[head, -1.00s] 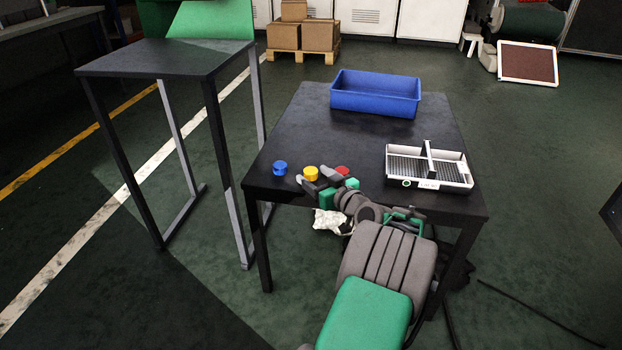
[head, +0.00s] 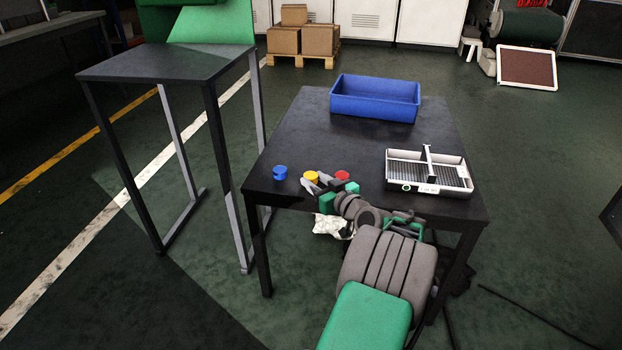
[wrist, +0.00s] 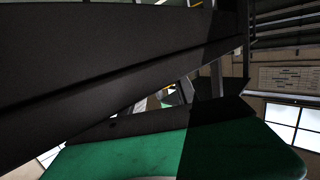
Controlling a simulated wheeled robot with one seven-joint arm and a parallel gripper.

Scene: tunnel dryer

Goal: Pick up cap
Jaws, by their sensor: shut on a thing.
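Three caps stand in a row near the front left of the black table: a blue cap (head: 280,172), a yellow cap (head: 311,176) and a red cap (head: 342,176). My gripper (head: 314,181) is at the front of the yellow cap, with its two grey fingers closed on it. The fingers hide the lower front of the yellow cap. The yellow cap appears to be still at table height. The wrist view shows a dark surface and my green gripper housing; no cap can be made out there.
A blue bin (head: 375,108) stands at the back of the black table (head: 300,135). A white divided tray (head: 458,186) is at the right. The middle of the table is clear. A taller dark table (head: 150,62) stands at the left.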

